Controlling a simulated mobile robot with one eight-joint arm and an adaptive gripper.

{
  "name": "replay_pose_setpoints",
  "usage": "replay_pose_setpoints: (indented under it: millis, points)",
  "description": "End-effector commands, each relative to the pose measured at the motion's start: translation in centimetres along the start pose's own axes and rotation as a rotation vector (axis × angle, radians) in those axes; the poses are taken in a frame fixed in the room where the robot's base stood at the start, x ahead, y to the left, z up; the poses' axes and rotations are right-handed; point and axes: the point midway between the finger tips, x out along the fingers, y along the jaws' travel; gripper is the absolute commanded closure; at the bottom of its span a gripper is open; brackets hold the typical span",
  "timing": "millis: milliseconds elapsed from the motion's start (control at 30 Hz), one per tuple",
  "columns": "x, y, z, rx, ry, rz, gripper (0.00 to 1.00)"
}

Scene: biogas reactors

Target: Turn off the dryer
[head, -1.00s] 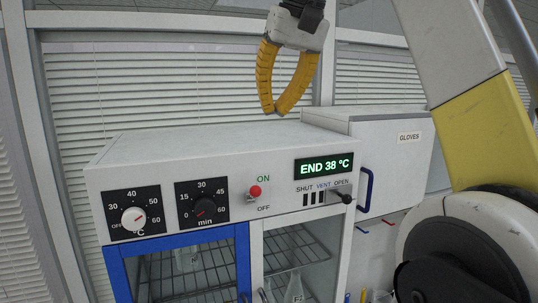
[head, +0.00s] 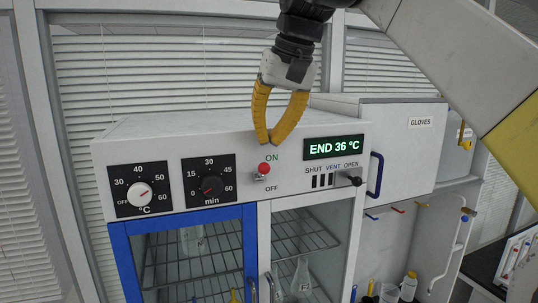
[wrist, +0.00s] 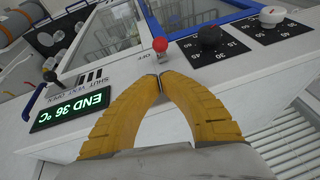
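The dryer (head: 200,140) is a white cabinet with a control panel. Its red-tipped toggle switch (head: 264,168) sits between the ON and OFF labels, with the red ball up on the ON side; it also shows in the wrist view (wrist: 160,46). The green display (head: 334,147) reads END 36 °C. My gripper (head: 269,142) has its yellow fingers closed, tips together and empty, just above the switch. In the wrist view the fingertips (wrist: 160,84) point at the switch, with a small gap apparent; contact cannot be told.
A white temperature knob (head: 139,195) and a black timer knob (head: 211,186) are left of the switch. A vent lever (head: 352,179) sticks out at the right. Glass doors with blue and white frames are below. A GLOVES box (head: 410,140) stands at the right.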

Motion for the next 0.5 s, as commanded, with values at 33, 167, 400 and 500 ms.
replay_pose_setpoints:
  millis: [33,167,400,500]
  points:
    - [0.4,0.0,0.6,0.000,0.000,0.000,1.00]
    - [1.3,0.0,1.4,-0.001,0.000,0.000,1.00]
    - [1.8,0.0,1.9,-0.001,0.000,0.000,1.00]
    - [1.8,0.0,1.9,-0.001,0.000,0.000,1.00]
